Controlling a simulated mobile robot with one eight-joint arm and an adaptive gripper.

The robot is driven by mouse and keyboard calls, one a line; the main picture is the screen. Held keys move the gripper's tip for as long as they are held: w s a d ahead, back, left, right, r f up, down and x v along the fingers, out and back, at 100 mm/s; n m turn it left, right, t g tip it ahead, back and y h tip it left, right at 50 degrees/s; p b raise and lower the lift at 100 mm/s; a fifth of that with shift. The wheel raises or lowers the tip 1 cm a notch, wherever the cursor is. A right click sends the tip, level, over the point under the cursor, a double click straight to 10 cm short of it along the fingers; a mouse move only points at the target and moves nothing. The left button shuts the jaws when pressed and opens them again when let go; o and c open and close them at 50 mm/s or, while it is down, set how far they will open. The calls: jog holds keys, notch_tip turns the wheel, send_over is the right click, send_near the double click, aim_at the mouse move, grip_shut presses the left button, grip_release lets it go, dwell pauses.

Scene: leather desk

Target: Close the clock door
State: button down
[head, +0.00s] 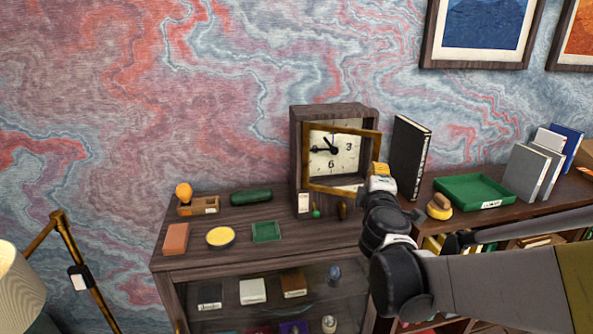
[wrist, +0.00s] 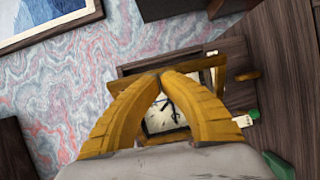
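The clock (head: 297,150) is a dark wooden box standing on the cabinet, with a cream face and black hands. Its brass-coloured square door frame (head: 341,128) stands swung out from the case, partly open, its right edge reaching past the case's right side. My gripper (head: 380,169) has yellow fingers and is at the door's lower right corner, hiding that corner. In the wrist view the fingertips (wrist: 161,75) meet, with nothing visible between them. The clock face (wrist: 164,116) shows behind the fingers, and the door frame (wrist: 221,90) passes near them. Contact with the door cannot be told.
A black book (head: 410,158) stands right of the clock, close to my gripper. A green tray (head: 447,190) and a yellow round object (head: 439,207) lie farther right.

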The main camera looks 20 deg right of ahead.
jog(key=shift+d+r+b+x, duration=0.1)
jog(key=shift+b+x, duration=0.1)
jog(key=shift+x, duration=1.55)
jog(key=shift+d+r+b+x, duration=0.1)
jog(key=shift+b+x, duration=0.15)
jog(key=shift+x, duration=1.55)
jog(key=shift+d+r+b+x, duration=0.1)
jog(key=shift+r+b+x, duration=0.1)
jog(key=shift+x, duration=1.55)
jog(key=shift+s, duration=0.15)
